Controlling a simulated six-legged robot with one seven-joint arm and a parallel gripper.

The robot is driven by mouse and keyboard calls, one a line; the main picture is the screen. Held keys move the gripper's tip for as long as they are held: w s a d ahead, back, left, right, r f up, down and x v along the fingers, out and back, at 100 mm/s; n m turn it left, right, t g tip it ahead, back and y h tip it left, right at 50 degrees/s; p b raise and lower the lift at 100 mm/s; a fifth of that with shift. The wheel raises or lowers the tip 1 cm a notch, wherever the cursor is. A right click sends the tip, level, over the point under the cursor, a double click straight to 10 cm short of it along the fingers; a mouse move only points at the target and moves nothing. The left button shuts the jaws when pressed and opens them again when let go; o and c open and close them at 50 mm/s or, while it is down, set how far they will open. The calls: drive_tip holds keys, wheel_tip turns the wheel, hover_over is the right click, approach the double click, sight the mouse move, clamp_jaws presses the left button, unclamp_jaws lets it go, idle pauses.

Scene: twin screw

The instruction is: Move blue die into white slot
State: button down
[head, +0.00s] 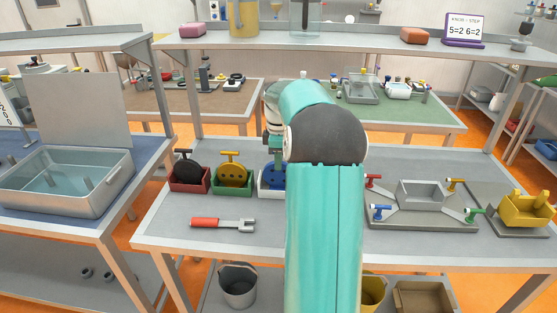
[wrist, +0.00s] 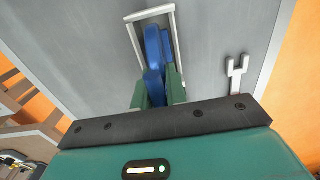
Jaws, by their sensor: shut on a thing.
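The blue die (head: 273,176) is a round disc at the white slot (head: 264,188), partly hidden by my arm. In the wrist view the blue die (wrist: 154,50) stands on edge between my green fingers, with the white slot's rim (wrist: 171,22) around its far part. My gripper (wrist: 158,90) is shut on the blue die; from the head, my gripper (head: 276,157) is above the slot, mostly behind my arm. I cannot tell whether the die rests on the slot's floor.
Left of the white slot are a green slot (head: 232,188) with a yellow die (head: 232,171) and a red slot (head: 189,186) with a black die (head: 187,168). A red-handled wrench (head: 222,223) lies in front. A grey fixture (head: 421,192) with coloured taps stands right.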

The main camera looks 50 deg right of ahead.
drive_tip(key=shift+f, duration=0.55)
idle(0.6)
drive_tip(key=c, duration=1.3)
unclamp_jaws()
drive_tip(key=shift+f, duration=0.1)
wheel_tip(320, 180, up, 14)
